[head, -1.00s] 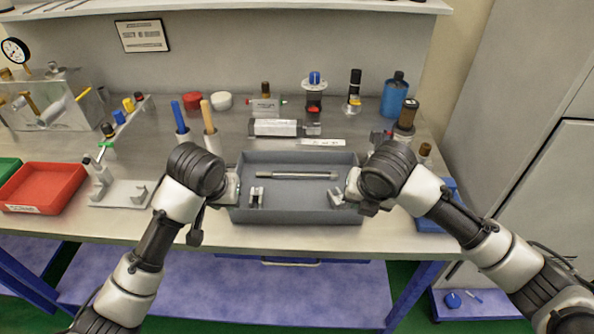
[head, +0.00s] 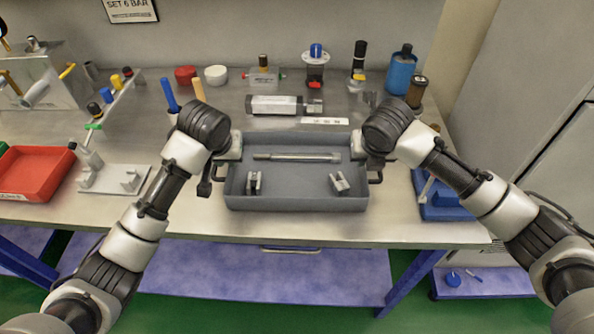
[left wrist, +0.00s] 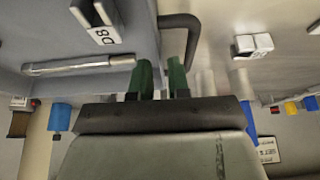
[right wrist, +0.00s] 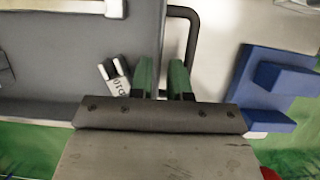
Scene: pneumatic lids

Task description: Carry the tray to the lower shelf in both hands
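The grey tray (head: 295,204) sits on the workbench, with a dark handle at each end. It holds a metal rod (head: 297,157) and two small grey blocks. My left gripper (left wrist: 162,75) is above the tray's left end wall, its green fingers apart, by the left handle (left wrist: 185,20). My right gripper (right wrist: 161,75) is likewise above the right end wall, fingers apart, by the right handle (right wrist: 193,35). Neither gripper visibly holds a handle. The fingertips are hidden in the head view. The lavender lower shelf (head: 250,282) lies under the bench and looks empty.
A red bin (head: 35,172) and a pale fixture (head: 115,179) stand left of the tray, a blue holder (head: 440,200) right of it. A white cylinder (head: 275,105) and a label lie behind. A blue bench leg (head: 410,283) bounds the shelf's right side.

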